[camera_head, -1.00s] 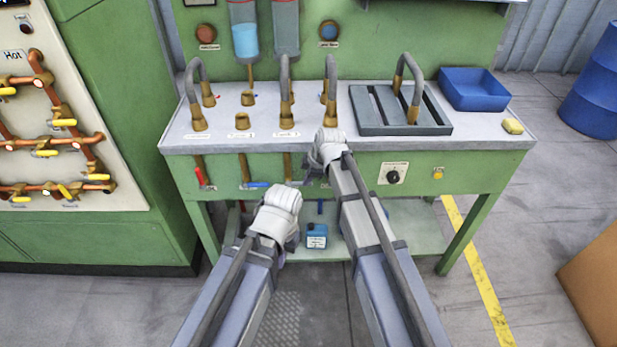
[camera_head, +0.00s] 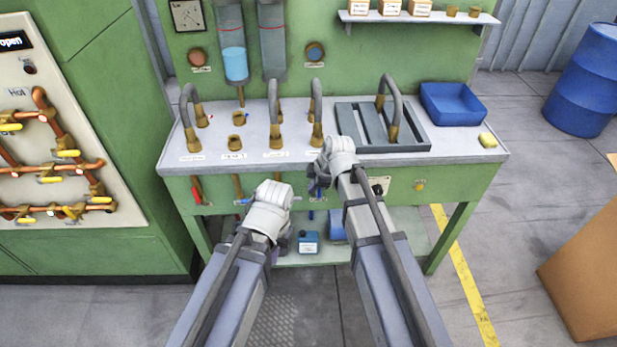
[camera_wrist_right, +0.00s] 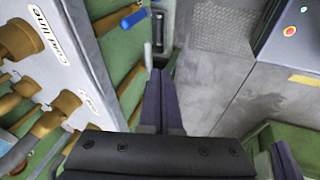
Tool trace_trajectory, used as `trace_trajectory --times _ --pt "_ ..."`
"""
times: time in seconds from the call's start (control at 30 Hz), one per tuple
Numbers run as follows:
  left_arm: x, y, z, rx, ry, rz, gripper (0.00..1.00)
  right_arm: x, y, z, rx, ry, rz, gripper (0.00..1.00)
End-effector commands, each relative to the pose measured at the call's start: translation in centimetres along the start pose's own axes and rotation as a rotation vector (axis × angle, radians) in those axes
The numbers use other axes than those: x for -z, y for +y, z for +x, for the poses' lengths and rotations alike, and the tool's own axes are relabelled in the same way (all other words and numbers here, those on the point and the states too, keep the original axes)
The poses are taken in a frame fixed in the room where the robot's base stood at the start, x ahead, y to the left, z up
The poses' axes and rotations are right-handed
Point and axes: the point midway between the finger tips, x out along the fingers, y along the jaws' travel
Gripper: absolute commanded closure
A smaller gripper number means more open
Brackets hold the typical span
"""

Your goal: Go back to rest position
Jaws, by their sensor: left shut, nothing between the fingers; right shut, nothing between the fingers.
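My right gripper (camera_head: 316,189) hangs in front of the green bench's front panel, below the white worktop edge. In the right wrist view its dark fingers (camera_wrist_right: 160,84) are together with nothing between them, beside a blue valve handle (camera_wrist_right: 134,19). My left gripper (camera_head: 284,243) hangs lower and to the left, in front of the bench's lower part. It is shut and looks empty; its white wrist hides much of it.
A blue canister (camera_head: 308,242) stands on the low shelf. A brown box (camera_head: 585,275) stands at right; the floor between is clear.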

Motion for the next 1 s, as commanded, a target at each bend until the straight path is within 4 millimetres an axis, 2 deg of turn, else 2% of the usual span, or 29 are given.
trace_trajectory --times 0.17,0.27,0.37,0.6,0.7,0.83,1.0 --pt "0.0 0.0 0.1 0.000 0.000 0.000 1.00 0.0 0.0 0.1 0.000 0.000 0.001 1.00" --pt "0.0 0.0 0.1 0.000 0.000 0.000 1.00 0.1 -0.8 0.0 0.013 -0.008 0.031 1.00" --pt "0.0 0.0 0.1 0.000 0.000 0.000 1.00 0.5 -3.2 -0.3 0.050 -0.038 0.135 1.00" --pt "0.0 0.0 0.1 0.000 0.000 0.000 1.00 0.6 -12.2 -2.1 0.140 -0.229 0.594 1.00" --pt "0.0 0.0 0.1 0.000 0.000 0.000 1.00 0.2 -15.3 -3.0 0.140 -0.322 0.779 1.00" --pt "0.0 0.0 0.1 0.000 0.000 0.000 1.00 -0.3 -18.2 -4.1 0.117 -0.424 0.971 1.00" --pt "0.0 0.0 0.1 0.000 0.000 0.000 1.00 -0.8 -20.2 -5.0 0.082 -0.501 1.115 1.00"
